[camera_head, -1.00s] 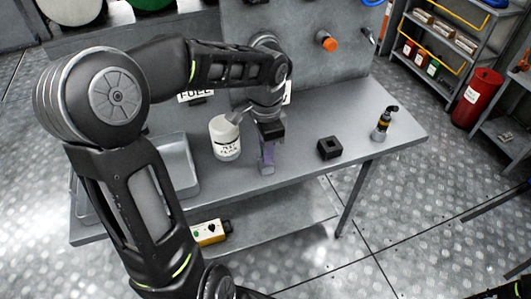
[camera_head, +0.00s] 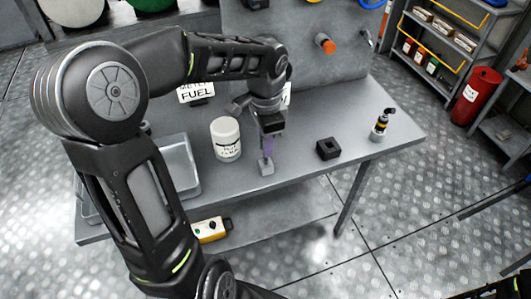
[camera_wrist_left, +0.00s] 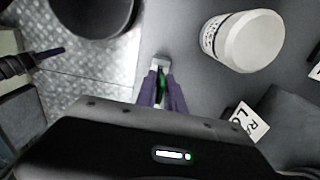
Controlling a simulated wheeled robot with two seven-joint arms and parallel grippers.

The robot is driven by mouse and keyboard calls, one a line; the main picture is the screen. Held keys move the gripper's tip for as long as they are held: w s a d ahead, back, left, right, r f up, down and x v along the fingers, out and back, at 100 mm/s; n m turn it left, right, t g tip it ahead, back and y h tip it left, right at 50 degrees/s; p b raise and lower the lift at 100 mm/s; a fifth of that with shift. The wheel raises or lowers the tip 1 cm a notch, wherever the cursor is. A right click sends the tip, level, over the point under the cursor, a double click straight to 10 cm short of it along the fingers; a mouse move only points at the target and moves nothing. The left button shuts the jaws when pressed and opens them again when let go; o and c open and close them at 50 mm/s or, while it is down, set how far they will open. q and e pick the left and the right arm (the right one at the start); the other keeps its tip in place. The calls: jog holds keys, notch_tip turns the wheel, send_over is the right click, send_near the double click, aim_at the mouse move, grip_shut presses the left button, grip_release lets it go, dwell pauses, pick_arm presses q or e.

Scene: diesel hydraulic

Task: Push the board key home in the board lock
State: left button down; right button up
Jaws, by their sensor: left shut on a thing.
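My left gripper (camera_head: 267,152) has purple fingers and points down over the front of the bench. Its fingers are shut on a slim, partly green piece, seen between them in the left wrist view (camera_wrist_left: 161,88); I take it for the board key, mostly hidden. A small light-grey block (camera_head: 266,167) is just below the fingertips, also in the left wrist view (camera_wrist_left: 161,63). I cannot tell whether the piece touches it. I cannot make out the board lock for certain; an orange-tipped fitting (camera_head: 326,45) sticks out of the upright grey board (camera_head: 285,35). My right gripper is not seen.
A white jar (camera_head: 226,139) stands left of the gripper, with a metal tray (camera_head: 180,168) further left. A black square block with a hole (camera_head: 328,149) and a small black-and-yellow bottle (camera_head: 381,126) stand to the right. A FUEL sign (camera_head: 197,92) is behind.

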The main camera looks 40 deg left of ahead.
pick_arm(q)
jog(key=shift+r, duration=0.1)
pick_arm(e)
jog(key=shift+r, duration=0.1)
